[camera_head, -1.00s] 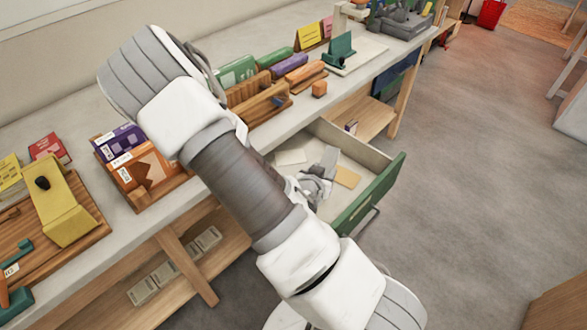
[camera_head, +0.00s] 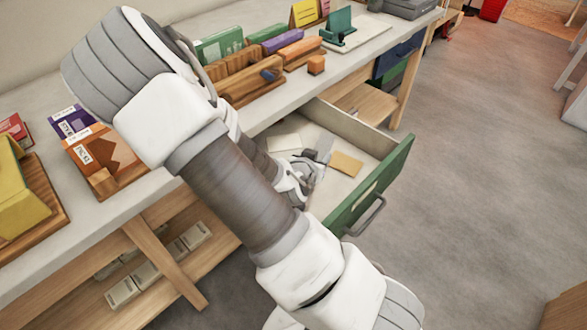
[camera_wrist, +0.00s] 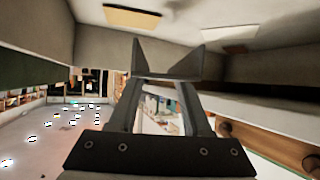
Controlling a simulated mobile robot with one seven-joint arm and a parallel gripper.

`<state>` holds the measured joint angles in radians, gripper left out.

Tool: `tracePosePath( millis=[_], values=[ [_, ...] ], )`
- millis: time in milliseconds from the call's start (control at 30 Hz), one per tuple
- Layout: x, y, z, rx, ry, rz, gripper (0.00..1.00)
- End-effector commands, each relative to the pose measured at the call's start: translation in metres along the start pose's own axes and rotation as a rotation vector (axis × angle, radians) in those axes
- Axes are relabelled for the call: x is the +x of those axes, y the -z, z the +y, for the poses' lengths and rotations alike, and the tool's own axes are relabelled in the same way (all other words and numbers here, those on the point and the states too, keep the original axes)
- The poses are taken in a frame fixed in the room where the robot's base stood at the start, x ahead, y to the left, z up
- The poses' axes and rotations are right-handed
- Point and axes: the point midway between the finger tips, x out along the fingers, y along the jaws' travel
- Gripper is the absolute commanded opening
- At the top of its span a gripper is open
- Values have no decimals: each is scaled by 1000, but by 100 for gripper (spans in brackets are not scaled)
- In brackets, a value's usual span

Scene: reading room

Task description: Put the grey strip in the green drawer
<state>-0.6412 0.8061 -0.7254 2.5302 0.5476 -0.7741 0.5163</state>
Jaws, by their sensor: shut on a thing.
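The green drawer (camera_head: 372,190) is pulled open under the worktop, its green front with a grey handle facing right. My gripper (camera_head: 318,160) is inside the drawer's outline in the head view, partly hidden by my arm. In the wrist view my gripper (camera_wrist: 168,75) is shut on a grey piece, seemingly the grey strip (camera_wrist: 168,70), which lies across between the fingers. The strip also shows as a small grey shape (camera_head: 325,148) in the head view. Whether it touches the drawer floor I cannot tell.
A tan card (camera_head: 346,163) and a white card (camera_head: 284,142) lie in the drawer. The worktop (camera_head: 300,92) above holds wooden racks, boxes and a green stand (camera_head: 338,25). A lower shelf holds several small boxes (camera_head: 146,275).

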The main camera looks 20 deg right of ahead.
Motion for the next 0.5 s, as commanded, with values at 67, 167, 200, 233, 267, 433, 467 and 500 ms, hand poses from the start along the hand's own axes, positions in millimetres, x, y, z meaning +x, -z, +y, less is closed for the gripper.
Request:
tracePosePath(
  millis=[67,167,200,233,267,433,467,500],
  values=[
    [15,-7,-17,-3,4,2,0],
    [31,-14,-36,-4,4,3,0],
    [37,-16,-43,-3,4,2,0],
    [42,-18,-49,-4,4,2,0],
    [46,-20,-54,-4,3,2,0],
    [64,-26,-75,-1,1,2,0],
    [66,-26,-77,-1,1,1,0],
    [67,-26,-80,0,2,0,0]
  ],
)
